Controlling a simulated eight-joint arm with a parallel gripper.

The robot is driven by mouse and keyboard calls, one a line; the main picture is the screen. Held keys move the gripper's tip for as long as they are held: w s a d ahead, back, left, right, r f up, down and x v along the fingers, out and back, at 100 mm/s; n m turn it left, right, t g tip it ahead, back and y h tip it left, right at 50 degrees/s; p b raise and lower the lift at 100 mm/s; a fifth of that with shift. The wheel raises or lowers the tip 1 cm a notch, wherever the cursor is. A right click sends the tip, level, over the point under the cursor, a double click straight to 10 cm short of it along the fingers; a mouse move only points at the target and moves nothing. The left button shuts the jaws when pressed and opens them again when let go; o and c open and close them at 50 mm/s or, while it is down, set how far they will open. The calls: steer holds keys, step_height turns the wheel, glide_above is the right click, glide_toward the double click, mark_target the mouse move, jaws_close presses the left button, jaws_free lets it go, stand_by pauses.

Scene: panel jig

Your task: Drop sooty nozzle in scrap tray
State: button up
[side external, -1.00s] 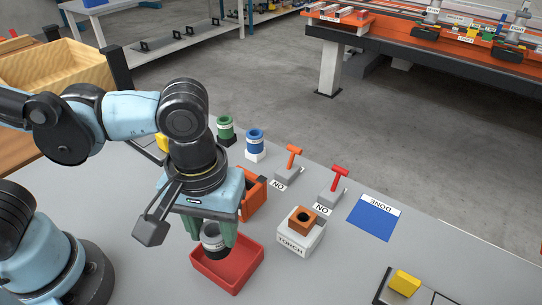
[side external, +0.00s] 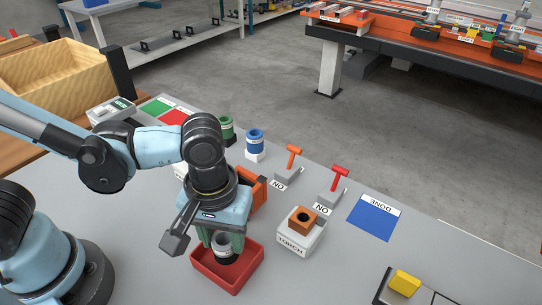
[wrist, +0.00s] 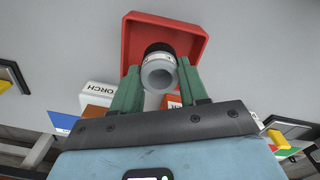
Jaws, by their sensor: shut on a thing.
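The sooty nozzle (side external: 222,247) is a grey ring-like piece with a blackened end. My gripper (side external: 224,238) is shut on it, with the green fingers on either side. In the wrist view the nozzle (wrist: 158,70) sits between my fingertips (wrist: 159,76), its dark end toward the tray. The red scrap tray (side external: 236,283) lies on the grey bench directly below the gripper; its red floor also shows behind the nozzle in the wrist view (wrist: 134,42). The nozzle is over the tray's opening; I cannot tell its exact height above the floor.
An orange holder (side external: 258,190) stands close behind the tray. The white torch block (side external: 300,240) with an orange top is to its right. Orange (side external: 292,158) and red (side external: 339,180) levers, green (side external: 226,128) and blue (side external: 254,141) pieces stand farther back. A blue pad (side external: 371,220) lies right.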

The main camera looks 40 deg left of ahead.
mark_target(223, 238)
steer(key=shift+f, duration=0.1)
steer(key=o, duration=1.2)
steer(key=shift+c, duration=0.2)
step_height(223, 238, up, 12)
steer(key=w+a+f+m+t, duration=0.1)
steer(key=w+a+m+t, duration=0.1)
steer(key=a, duration=0.7)
steer(key=w+a+f+m+t, duration=0.2)
steer(key=w+a+t, duration=0.3)
steer(key=a, duration=0.4)
steer(key=shift+a+f+m, duration=0.2)
steer(key=shift+f+m, duration=0.1)
steer(key=shift+m, duration=0.3)
steer(key=shift+w, duration=0.1)
